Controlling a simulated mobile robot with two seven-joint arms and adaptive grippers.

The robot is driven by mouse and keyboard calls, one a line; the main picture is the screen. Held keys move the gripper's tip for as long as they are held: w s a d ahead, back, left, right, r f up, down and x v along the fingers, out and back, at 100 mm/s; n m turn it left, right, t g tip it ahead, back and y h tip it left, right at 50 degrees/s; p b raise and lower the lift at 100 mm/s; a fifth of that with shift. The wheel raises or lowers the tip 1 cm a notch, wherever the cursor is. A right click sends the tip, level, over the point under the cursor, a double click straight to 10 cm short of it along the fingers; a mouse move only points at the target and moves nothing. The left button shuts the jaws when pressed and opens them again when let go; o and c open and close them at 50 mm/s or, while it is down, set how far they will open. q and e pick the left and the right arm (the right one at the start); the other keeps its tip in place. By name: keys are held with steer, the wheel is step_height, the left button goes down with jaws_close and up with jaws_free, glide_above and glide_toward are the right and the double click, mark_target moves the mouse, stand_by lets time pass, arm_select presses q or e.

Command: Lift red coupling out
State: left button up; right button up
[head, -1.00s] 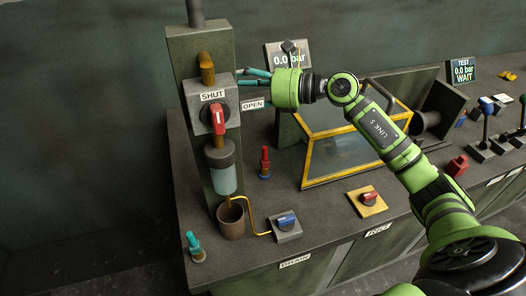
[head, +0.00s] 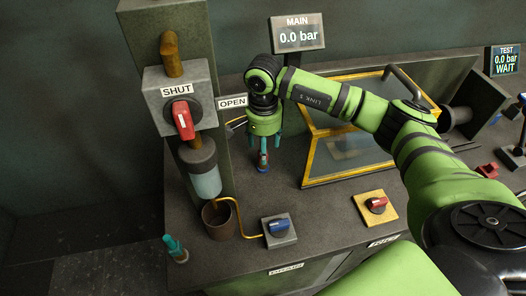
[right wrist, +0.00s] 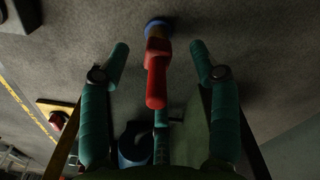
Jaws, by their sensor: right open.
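The red coupling (head: 263,160) is a slim stepped part standing upright on the bench beside the valve column, with a blue foot (head: 262,170) under it. In the right wrist view the red coupling (right wrist: 156,80) lies between the fingers, its blue foot (right wrist: 157,26) beyond the fingertips. My right gripper (head: 264,151) points down over it with teal fingers on both sides. In the right wrist view my right gripper (right wrist: 158,54) is open, with gaps on both sides of the coupling. My left gripper is not in view.
The valve column with a red SHUT handle (head: 183,120) stands left, a brown cup (head: 218,219) at its foot. A yellow-framed glass box (head: 345,150) stands right. A blue-knob block (head: 279,229), red-knob block (head: 376,206) and teal part (head: 175,249) lie nearer the front edge.

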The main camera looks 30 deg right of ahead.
steer(key=f, duration=0.2)
steer(key=f+p, duration=0.1)
steer(key=shift+s+a+f, duration=0.2)
steer(key=shift+a+f, duration=0.05)
steer(key=shift+a, duration=0.05)
steer(key=shift+f, duration=0.3)
jaws_close()
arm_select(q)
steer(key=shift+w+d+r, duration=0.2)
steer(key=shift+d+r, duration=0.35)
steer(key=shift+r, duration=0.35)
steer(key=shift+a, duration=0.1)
arm_select(e)
steer(key=shift+w+r, duration=0.1)
steer(key=shift+d+r, duration=0.1)
steer(key=shift+r, duration=0.45)
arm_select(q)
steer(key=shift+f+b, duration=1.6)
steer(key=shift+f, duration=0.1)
arm_select(e)
step_height(320, 180, up, 17)
